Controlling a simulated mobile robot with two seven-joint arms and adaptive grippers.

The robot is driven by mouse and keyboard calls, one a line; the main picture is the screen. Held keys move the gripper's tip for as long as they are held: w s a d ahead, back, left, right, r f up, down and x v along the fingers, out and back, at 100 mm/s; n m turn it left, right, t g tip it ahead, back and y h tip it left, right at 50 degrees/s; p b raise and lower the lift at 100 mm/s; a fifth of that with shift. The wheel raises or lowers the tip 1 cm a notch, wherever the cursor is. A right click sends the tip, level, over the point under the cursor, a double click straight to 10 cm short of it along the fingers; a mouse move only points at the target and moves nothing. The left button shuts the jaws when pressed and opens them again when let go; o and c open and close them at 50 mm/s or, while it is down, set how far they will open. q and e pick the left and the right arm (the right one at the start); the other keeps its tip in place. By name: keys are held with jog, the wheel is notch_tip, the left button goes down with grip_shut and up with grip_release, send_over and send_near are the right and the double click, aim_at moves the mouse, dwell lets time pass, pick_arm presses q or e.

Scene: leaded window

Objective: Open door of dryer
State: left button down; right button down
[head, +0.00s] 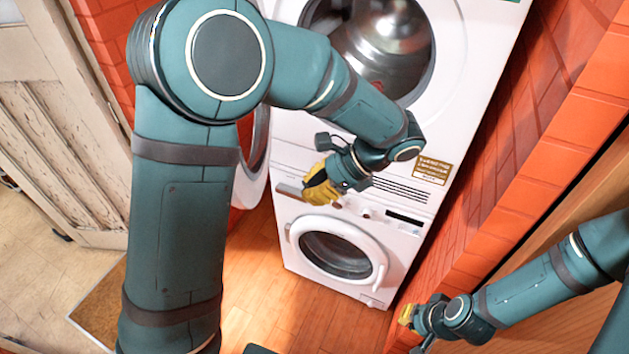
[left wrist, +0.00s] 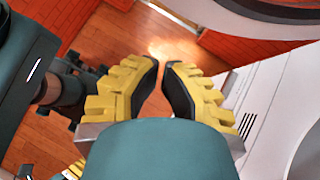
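The white dryer (head: 448,45) is the upper unit of a stack. Its round drum opening (head: 385,45) is uncovered, with the metal drum visible. Its round door (head: 257,150) stands swung out to the left, partly hidden behind my left arm. My left gripper (head: 312,190) is in front of the lower part of the stack, right of and below the door's edge. In the left wrist view its yellow fingers (left wrist: 161,65) are a little apart with only floor between them. My right gripper (head: 405,314) is low at the right; its finger gap is unclear.
A white front-loading washer (head: 300,255) stands under the dryer, its round door (head: 338,255) shut. Red brick walls (head: 575,95) flank the stack. A worn pale door (head: 60,130) is at the left, and a brown mat (head: 97,308) lies on the floor. Wooden floor (head: 290,320) in front is clear.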

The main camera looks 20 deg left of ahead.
pick_arm(q)
jog(key=s+a+f, duration=0.2)
jog(key=a+f, duration=0.2)
jog(key=a, duration=0.4)
jog(key=shift+s+a+f, duration=0.15)
jog(key=shift+s+f, duration=0.05)
jog(key=shift+s, duration=0.15)
pick_arm(e)
jog(key=shift+w, duration=0.1)
pick_arm(q)
jog(key=shift+a, duration=0.1)
